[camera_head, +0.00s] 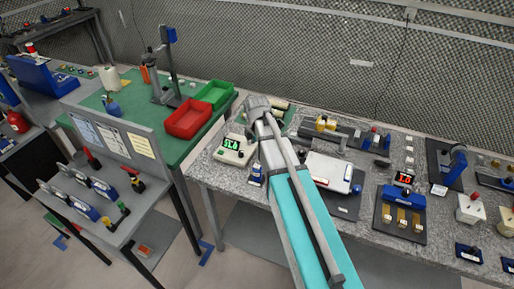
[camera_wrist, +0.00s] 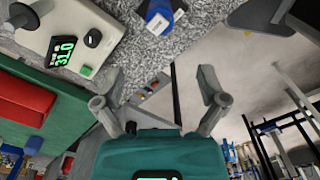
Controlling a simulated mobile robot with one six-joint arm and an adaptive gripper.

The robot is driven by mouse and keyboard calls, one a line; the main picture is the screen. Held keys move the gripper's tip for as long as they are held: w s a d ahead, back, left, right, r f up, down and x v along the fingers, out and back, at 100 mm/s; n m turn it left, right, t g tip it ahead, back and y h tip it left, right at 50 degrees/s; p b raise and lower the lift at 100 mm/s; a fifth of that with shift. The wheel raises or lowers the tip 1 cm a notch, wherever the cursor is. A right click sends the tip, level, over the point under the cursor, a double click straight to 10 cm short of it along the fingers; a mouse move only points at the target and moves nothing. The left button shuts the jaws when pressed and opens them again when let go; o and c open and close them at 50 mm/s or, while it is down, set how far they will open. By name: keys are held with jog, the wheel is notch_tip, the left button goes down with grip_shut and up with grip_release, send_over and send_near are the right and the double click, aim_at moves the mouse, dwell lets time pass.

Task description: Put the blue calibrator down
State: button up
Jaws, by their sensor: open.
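My gripper (camera_wrist: 160,73) is open in the wrist view, with nothing between its two grey fingers. In the head view it is mostly hidden behind my own arm. A small blue unit with a white label, apparently the blue calibrator (camera_wrist: 159,14), stands on the speckled bench top at the top of the wrist view, apart from the fingers. In the head view the blue calibrator (camera_head: 257,174) is near the bench's front edge, just left of my arm.
A pale meter with a green display (camera_head: 233,149) stands left of the blue unit. Red (camera_head: 188,119) and green (camera_head: 215,94) bins sit on the green bench.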

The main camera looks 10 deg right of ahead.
jog(key=shift+s, duration=0.15)
jog(key=s+m, duration=1.5)
jog(key=m, duration=0.4)
jog(key=shift+s+d+m, duration=0.15)
jog(key=shift+s+m, duration=0.25)
jog(key=shift+f+b, duration=0.75)
dwell(0.5)
